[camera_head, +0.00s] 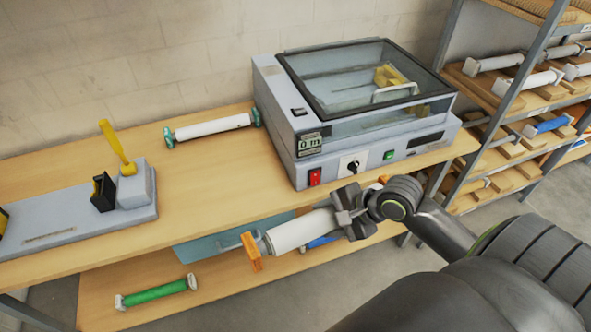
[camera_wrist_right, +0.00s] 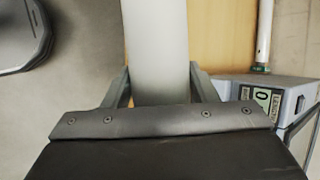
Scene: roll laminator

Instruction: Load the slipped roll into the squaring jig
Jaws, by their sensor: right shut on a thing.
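A white roll (camera_head: 298,232) with an orange end piece (camera_head: 251,250) is held out in front of the bench's front edge. My right gripper (camera_head: 347,212) is shut around the roll near its right end. In the right wrist view the roll (camera_wrist_right: 158,50) runs between the two fingers, with its ends out of view. The likely squaring jig, a grey bed (camera_head: 75,232) with a block and a yellow lever (camera_head: 117,146), stands at the left of the bench, cut off by the picture's edge. The roll is well to its right and apart from it. My left gripper is out of view.
The laminator (camera_head: 375,142) stands at the back right of the bench (camera_head: 215,180). Another white roll with green ends (camera_head: 212,127) lies beside it. A green roll (camera_head: 156,292) and a blue bin (camera_head: 208,245) are below. A shelf rack (camera_head: 470,120) holds more rolls.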

